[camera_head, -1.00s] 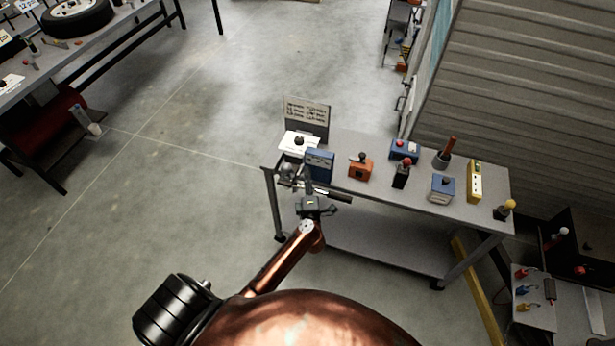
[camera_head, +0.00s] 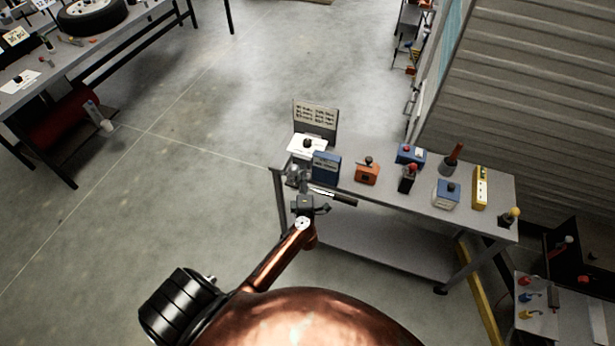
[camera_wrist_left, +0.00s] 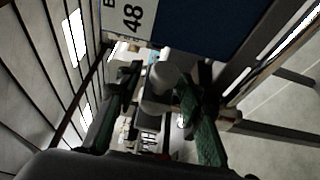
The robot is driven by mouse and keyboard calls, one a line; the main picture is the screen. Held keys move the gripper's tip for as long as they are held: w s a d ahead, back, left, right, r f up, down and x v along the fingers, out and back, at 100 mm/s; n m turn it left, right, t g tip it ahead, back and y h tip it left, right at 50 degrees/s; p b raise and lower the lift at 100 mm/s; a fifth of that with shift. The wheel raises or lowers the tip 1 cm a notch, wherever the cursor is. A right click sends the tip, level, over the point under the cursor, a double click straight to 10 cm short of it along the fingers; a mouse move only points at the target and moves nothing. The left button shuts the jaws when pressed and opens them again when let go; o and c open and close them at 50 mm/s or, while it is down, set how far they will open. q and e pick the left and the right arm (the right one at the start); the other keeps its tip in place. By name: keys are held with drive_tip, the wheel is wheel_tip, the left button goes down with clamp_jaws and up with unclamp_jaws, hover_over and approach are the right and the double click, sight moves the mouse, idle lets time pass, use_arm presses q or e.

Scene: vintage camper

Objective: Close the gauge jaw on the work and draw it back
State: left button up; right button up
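A small grey metal device (camera_head: 296,174), which looks like the gauge, sits at the left front edge of the bench. A bar with a dark grip (camera_head: 335,196) reaches out to its right. My left gripper (camera_head: 303,190) is right at the device and hides part of it. In the left wrist view its two green-padded fingers (camera_wrist_left: 158,105) stand apart, on either side of a grey rounded knob (camera_wrist_left: 157,88). I cannot tell whether either finger touches the knob. The jaw and the work cannot be made out clearly. My right gripper is not in view.
A blue box (camera_head: 326,166) stands just right of the device; in the left wrist view a blue panel (camera_wrist_left: 205,25) fills the top. An orange box (camera_head: 367,173) and several other small devices stand along the bench (camera_head: 400,198). A sign (camera_head: 316,117) stands behind.

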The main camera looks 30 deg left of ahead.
use_arm(q)
drive_tip(key=shift+o, duration=0.2)
drive_tip(key=shift+d, duration=0.4)
drive_tip(key=shift+s+d+f, duration=0.15)
drive_tip(key=shift+s+d, duration=0.05)
drive_tip(key=shift+s, duration=0.05)
drive_tip(key=v, duration=1.1)
drive_tip(key=shift+s+a, duration=0.15)
drive_tip(key=shift+a, duration=0.05)
